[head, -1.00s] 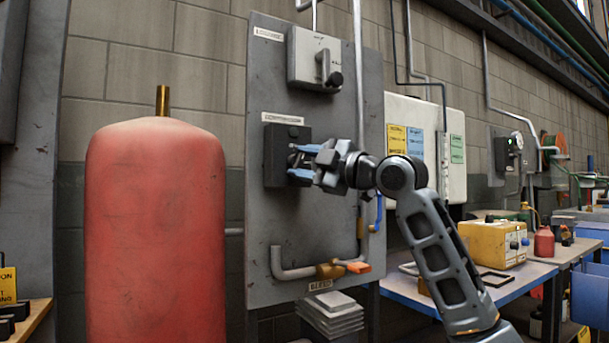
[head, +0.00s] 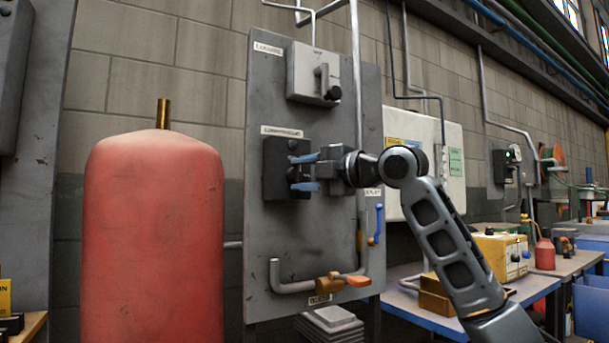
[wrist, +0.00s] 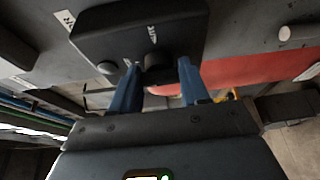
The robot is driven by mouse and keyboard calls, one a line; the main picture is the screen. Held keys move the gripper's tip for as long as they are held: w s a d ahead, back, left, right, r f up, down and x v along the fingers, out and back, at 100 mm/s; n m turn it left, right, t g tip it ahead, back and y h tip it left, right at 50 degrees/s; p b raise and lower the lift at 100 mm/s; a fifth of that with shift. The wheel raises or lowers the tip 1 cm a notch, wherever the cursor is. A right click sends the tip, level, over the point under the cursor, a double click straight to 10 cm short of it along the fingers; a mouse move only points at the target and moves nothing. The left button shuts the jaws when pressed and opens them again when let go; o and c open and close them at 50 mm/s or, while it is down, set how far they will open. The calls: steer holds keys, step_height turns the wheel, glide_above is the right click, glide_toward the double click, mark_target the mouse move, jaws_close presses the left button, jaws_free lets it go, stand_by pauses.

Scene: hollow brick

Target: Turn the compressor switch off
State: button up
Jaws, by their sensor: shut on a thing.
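The compressor switch box (head: 274,170) is a black box on the grey panel (head: 290,230), under a white label. My gripper (head: 300,173) reaches it from the right, its two blue fingers level, one above the other, at the box's front. In the wrist view the dark switch knob (wrist: 158,68) stands out from the box between the fingertips. My gripper (wrist: 157,78) is shut on this knob. A small round button (wrist: 107,68) sits beside the knob on the box. The fingers partly hide the knob in the head view, and its exact setting cannot be read.
A grey switch box with a lever (head: 318,75) is above on the same panel. A blue valve handle (head: 378,222) and an orange one (head: 358,281) are on pipes below. A red tank (head: 152,240) stands at left. A workbench (head: 420,310) is at right.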

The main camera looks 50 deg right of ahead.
steer(key=shift+f, duration=0.1)
steer(key=o, duration=1.1)
steer(key=shift+c, duration=0.2)
steer(key=s, duration=0.7)
steer(key=shift+s+d, duration=0.35)
steer(key=shift+d, duration=0.05)
